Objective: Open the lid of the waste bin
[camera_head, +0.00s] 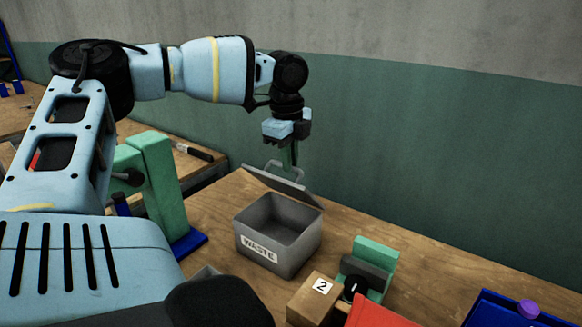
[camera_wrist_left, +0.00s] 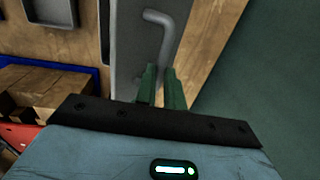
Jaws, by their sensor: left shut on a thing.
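The grey waste bin (camera_head: 268,254), with a "WASTE" label on its front, stands on the wooden table. Its grey lid (camera_head: 283,187) is raised and tilted up at the back edge, so the empty-looking inside shows. My left gripper (camera_head: 289,158) is above the lid, its green fingers shut on the lid handle (camera_head: 270,166). In the left wrist view the fingers (camera_wrist_left: 160,88) are at the lower end of the bent grey handle (camera_wrist_left: 166,30), with the lid (camera_wrist_left: 128,60) beside it. The exact contact is partly hidden by the fingers. My right gripper is not in view.
A green press (camera_head: 155,185) on a blue base stands left of the bin. A wooden box marked 2 (camera_head: 308,298) and a smaller green device (camera_head: 375,258) stand to its right. A blue tray (camera_head: 490,310) is at the lower right. The wall is close behind.

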